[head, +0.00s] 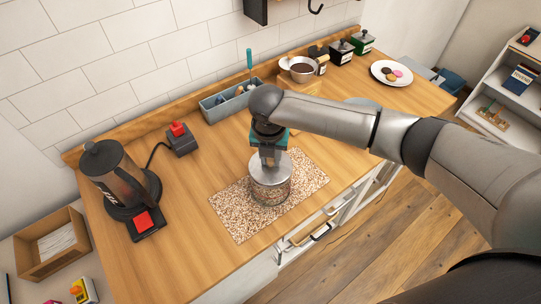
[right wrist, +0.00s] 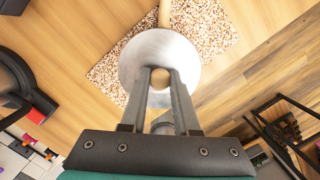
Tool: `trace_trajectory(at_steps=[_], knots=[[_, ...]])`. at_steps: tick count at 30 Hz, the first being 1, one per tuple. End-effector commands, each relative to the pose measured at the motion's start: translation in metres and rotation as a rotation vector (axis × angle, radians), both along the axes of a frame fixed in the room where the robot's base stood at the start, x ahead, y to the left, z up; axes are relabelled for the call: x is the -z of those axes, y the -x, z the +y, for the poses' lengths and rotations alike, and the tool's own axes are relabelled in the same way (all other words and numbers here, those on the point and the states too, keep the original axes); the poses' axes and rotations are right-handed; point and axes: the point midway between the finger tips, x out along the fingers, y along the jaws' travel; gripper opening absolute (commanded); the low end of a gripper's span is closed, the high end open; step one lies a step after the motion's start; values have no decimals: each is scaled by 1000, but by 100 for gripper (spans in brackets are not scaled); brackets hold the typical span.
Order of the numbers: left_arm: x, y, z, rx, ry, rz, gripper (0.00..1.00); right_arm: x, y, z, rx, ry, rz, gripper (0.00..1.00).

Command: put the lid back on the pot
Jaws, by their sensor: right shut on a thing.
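The round silver lid (head: 270,166) is level over the glass pot (head: 270,191), which stands on the speckled mat. I cannot tell whether the lid rests on the rim or hangs just above it. My right gripper (head: 268,156) points down from above, shut on the lid's knob. In the right wrist view the lid (right wrist: 150,52) is a brushed disc, with the round wooden knob (right wrist: 160,77) between the two fingers. A wooden handle (right wrist: 165,14) sticks out from under the lid there. The lid hides the pot's opening. My left gripper is not in view.
The speckled mat (head: 232,210) lies near the counter's front edge. A black coffee maker (head: 118,178) and a red-topped box (head: 180,138) stand at left. A grey-blue bin (head: 219,109), a bowl (head: 299,69), jars and a cookie plate (head: 377,74) stand at the back.

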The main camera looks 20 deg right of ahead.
Motion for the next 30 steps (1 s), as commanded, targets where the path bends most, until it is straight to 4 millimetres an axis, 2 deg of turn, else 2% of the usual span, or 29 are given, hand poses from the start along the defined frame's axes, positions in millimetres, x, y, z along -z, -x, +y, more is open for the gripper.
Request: trace_trajectory(at_steps=[30], knots=[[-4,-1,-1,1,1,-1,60,3,0,0,0,0,0,0]])
